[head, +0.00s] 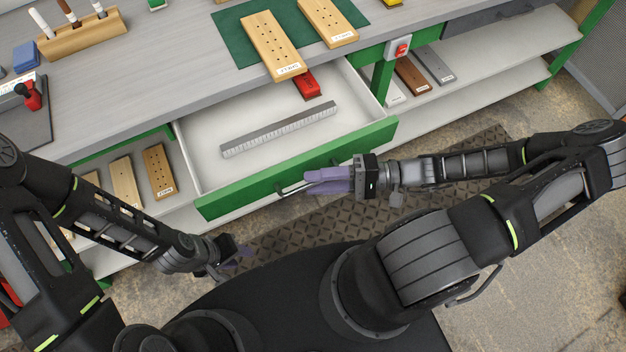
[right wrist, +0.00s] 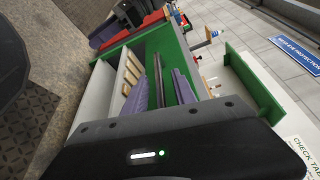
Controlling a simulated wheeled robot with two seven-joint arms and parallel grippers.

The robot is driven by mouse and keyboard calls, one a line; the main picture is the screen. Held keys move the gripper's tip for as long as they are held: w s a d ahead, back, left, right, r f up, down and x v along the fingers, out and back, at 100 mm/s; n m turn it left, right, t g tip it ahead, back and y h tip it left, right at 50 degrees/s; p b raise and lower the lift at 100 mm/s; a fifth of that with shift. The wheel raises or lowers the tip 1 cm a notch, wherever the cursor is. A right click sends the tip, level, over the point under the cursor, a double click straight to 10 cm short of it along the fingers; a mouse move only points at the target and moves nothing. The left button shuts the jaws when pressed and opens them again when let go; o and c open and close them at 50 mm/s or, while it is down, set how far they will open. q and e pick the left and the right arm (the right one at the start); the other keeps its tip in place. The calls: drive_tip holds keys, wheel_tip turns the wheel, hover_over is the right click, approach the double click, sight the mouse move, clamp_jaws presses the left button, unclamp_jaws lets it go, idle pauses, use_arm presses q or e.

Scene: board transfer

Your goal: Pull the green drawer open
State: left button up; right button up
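The green drawer (head: 226,205) is pulled out from under the workbench, and its white inside shows. Its front also shows as a green panel in the right wrist view (right wrist: 176,45). My right gripper (head: 312,182) is at the drawer's dark handle (head: 283,190), fingers pointing left along the front. In the right wrist view the purple fingers stand apart with the dark handle bar (right wrist: 158,80) between them, and gaps seem to show beside the bar. My left gripper (head: 246,252) is low, in front of the drawer and apart from it; its fingers are mostly hidden.
A grey ruler-like bar (head: 280,129) lies in the drawer. A red object (head: 307,86) is at the drawer's back. Wooden boards (head: 272,45) lie on the green mat (head: 232,38) on the bench. More boards (head: 158,170) lie on the lower shelf. A patterned floor mat (head: 300,228) lies below.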

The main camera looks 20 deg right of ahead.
drive_tip(key=b+v, duration=0.1)
drive_tip(key=v, duration=0.5)
drive_tip(key=shift+d, duration=0.2)
